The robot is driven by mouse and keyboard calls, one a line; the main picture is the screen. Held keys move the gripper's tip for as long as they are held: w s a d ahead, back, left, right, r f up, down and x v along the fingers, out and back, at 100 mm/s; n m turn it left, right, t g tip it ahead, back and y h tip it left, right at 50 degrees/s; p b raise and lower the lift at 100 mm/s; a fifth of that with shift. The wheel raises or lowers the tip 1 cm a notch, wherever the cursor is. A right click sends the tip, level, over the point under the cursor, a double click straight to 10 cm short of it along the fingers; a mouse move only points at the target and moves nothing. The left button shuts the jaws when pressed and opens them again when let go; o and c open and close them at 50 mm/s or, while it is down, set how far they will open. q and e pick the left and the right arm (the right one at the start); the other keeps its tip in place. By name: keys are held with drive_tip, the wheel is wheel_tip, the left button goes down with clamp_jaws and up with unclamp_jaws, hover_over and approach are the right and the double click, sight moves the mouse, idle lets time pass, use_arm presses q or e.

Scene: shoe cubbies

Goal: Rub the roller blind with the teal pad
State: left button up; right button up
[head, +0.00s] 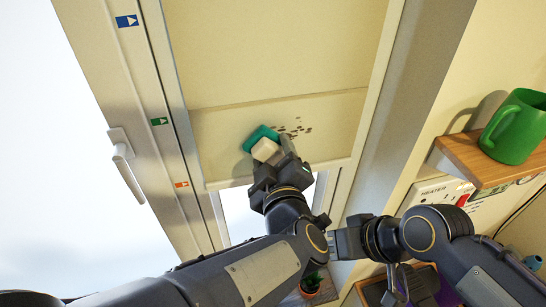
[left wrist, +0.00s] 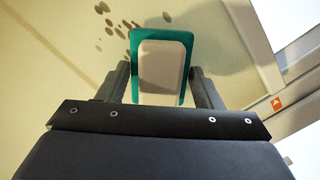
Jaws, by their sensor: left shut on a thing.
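The cream roller blind (head: 270,50) hangs over the window pane in the head view and fills the background of the left wrist view (left wrist: 40,60). A cluster of dark spots (head: 297,130) marks its lower part; they also show in the left wrist view (left wrist: 108,24). My left gripper (head: 276,163) is shut on the teal pad (head: 257,136) by its beige block (head: 265,149). The pad is at the blind's lower part, just left of the spots; I cannot tell if it touches. My right gripper (head: 338,243) is low at centre right, its jaws unclear.
A window frame with a handle (head: 122,155) and small coloured stickers is at the left. A wooden shelf (head: 468,158) with a green mug (head: 514,127) juts out at the right. Below it is a panel labelled heater (head: 437,192). A small potted plant (head: 311,284) stands low down.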

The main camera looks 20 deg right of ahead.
use_arm(q)
drive_tip(key=shift+w, duration=0.6)
use_arm(e)
drive_tip(key=shift+f, duration=0.1)
use_arm(q)
drive_tip(key=shift+d, duration=0.15)
